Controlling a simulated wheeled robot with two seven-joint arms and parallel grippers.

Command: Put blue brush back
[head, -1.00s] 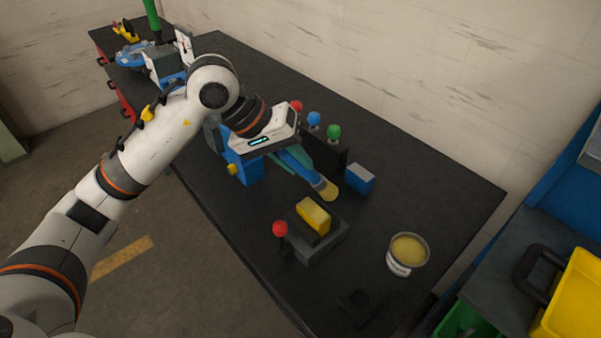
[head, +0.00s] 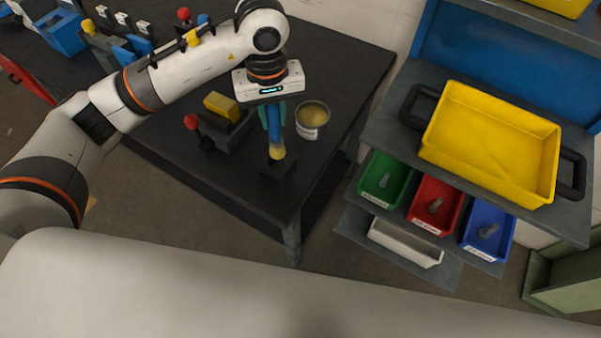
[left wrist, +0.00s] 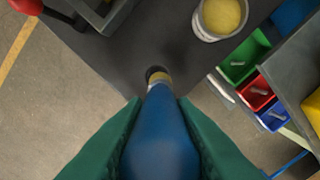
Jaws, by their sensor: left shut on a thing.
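The blue brush (head: 275,132) points downward with its yellow tip low, near the front corner of the black table. My left gripper (head: 271,114) is shut on it, with green fingers on both sides. In the left wrist view, the brush (left wrist: 160,145) runs away between the fingers (left wrist: 160,112). A small black holder (head: 279,170) stands at the table's front edge below the tip. In the left wrist view, the tip lines up with a dark round opening (left wrist: 150,72). I cannot tell whether the tip is inside it. My right gripper is not in view.
An open tin (head: 312,133) of yellow grease stands just right of the brush. A dark block with a yellow piece (head: 221,106) and a red knob (head: 191,121) is to the left. A shelf with a yellow tray (head: 490,145) and small coloured bins stands at right.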

